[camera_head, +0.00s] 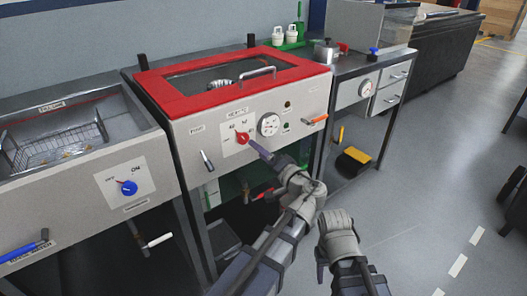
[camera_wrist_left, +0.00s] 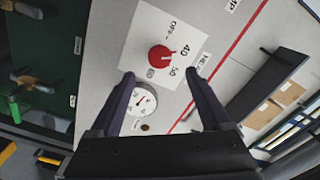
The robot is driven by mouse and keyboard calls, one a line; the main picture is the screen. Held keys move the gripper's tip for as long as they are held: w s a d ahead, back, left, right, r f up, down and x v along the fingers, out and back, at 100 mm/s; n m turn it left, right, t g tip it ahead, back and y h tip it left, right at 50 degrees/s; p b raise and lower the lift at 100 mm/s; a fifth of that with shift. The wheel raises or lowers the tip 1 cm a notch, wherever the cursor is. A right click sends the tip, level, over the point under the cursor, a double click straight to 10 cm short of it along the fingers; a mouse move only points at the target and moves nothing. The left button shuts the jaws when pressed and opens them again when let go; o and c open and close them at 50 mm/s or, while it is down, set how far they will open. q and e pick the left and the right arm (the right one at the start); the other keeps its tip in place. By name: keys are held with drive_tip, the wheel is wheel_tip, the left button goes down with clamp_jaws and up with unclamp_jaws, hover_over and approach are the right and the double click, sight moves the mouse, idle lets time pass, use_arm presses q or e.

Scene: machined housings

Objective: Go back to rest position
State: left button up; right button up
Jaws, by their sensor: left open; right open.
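My left gripper (camera_head: 256,149) is raised in front of the grey machine with the red-framed lid (camera_head: 165,93). Its fingers are apart near the red knob (camera_head: 242,138) on the front panel. In the left wrist view, the red knob (camera_wrist_left: 161,57) shows just beyond and between the open fingertips (camera_wrist_left: 160,74), on a white dial plate. Nothing is held; I cannot tell whether a finger touches the knob. My right gripper (camera_head: 320,262) hangs lower, to the right of the left arm, in front of open floor. It is open and its fingers are only partly visible.
A basin with a wire basket (camera_head: 60,145) and a blue knob (camera_head: 129,187) stands at the left. A side bench with a pot (camera_head: 326,51) and drawers is at the right. A gauge (camera_head: 268,124) and handles project from the middle panel.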

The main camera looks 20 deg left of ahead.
use_arm(q)
drive_tip(key=shift+s+d, duration=0.25)
use_arm(e)
drive_tip(key=shift+s+d, duration=0.1)
drive_tip(key=shift+d, duration=0.25)
use_arm(q)
drive_tip(key=s+a+f+n+g+h, duration=0.15)
drive_tip(key=s+f+g+h, duration=0.35)
drive_tip(key=f, duration=0.5)
drive_tip(key=s+a+f+n+g+h, duration=0.1)
drive_tip(key=s+a+f+g+h, duration=0.1)
drive_tip(key=s+f+g+h, duration=0.5)
drive_tip(key=s+d+f+m+h, duration=0.1)
drive_tip(key=s+d+f+m, duration=0.1)
drive_tip(key=s+d, duration=0.45)
drive_tip(key=s+d+f+m, duration=0.3)
drive_tip(key=d, duration=0.7)
wheel_tip(320, 180, up, 30)
drive_tip(key=p, duration=3)
drive_tip(key=shift+d+t, duration=0.3)
drive_tip(key=shift+t, duration=0.1)
use_arm(e)
wheel_tip(320, 180, up, 30)
